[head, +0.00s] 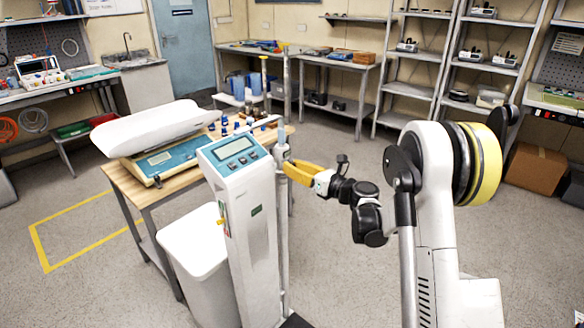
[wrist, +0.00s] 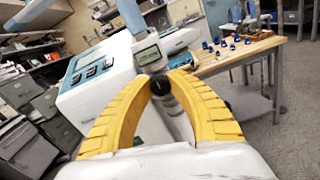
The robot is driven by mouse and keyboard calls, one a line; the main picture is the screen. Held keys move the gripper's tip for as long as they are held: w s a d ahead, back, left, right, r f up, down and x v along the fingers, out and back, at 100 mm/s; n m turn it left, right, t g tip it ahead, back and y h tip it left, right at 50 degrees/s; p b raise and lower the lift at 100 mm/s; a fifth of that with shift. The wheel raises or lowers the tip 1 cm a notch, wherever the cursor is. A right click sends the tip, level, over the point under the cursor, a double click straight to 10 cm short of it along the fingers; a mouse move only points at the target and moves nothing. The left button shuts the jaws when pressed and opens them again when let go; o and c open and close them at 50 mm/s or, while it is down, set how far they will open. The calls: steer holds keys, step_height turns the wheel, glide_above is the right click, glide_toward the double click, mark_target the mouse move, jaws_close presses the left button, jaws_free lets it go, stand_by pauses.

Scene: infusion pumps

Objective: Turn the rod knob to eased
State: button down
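The upright rod (head: 284,215) stands beside a white column scale (head: 250,220) with a blue display panel (head: 236,148). My gripper (head: 287,168) reaches in from the right with its yellow fingers at the rod's collar. In the wrist view the dark round rod knob (wrist: 160,85) sits between the two fingertips of my gripper (wrist: 160,80), which close in on it from both sides with no clear gap. The knob is hidden by the fingers in the head view. Its turn position cannot be read.
A wooden table (head: 150,200) behind the scale bears a baby scale (head: 160,140) and several small blue items. A white bin (head: 195,245) stands left of the column. Shelves (head: 410,85) line the back wall.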

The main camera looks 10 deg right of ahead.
steer(key=shift+n, duration=2.8)
steer(key=c, duration=1.2)
jaws_free()
steer(key=v, duration=1.2)
